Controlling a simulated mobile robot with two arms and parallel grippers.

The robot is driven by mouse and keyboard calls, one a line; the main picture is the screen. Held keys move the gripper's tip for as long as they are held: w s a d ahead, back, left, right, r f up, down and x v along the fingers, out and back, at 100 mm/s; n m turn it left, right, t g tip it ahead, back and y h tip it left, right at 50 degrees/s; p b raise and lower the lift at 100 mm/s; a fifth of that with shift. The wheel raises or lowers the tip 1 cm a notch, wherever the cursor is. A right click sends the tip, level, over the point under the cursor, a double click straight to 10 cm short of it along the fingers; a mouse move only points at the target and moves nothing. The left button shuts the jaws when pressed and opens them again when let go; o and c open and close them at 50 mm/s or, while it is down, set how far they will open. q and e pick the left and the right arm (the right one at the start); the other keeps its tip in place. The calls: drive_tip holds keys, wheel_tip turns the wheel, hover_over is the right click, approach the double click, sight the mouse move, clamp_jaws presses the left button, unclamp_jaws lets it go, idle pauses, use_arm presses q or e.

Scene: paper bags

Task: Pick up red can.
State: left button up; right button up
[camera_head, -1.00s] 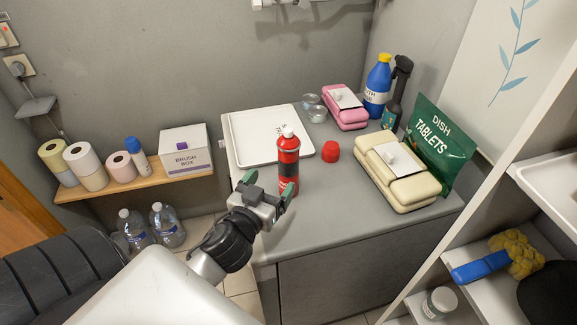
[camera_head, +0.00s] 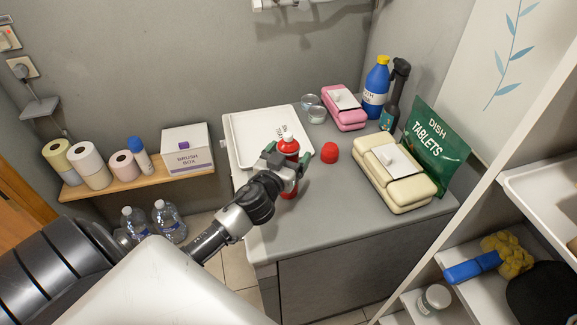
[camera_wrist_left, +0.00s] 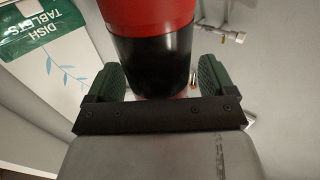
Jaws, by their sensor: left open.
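In the left wrist view the red and black can (camera_wrist_left: 152,55) sits between the two green finger pads of the open gripper (camera_wrist_left: 160,78). A gap shows at the right pad; whether the left pad touches cannot be told. My right gripper is not in view.
A white tray (camera_head: 247,147) lies behind the can on the counter (camera_head: 330,205). A red cap (camera_head: 330,152) is close to its right. A cream pack (camera_head: 398,185) and a green dish tablets bag (camera_head: 437,145) stand farther right. The front counter area is clear.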

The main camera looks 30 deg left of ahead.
use_arm(q)
drive_tip(key=shift+s, duration=0.1)
drive_tip(key=shift+c, duration=0.3)
drive_tip(key=c, duration=1.2)
drive_tip(key=shift+r, duration=0.15)
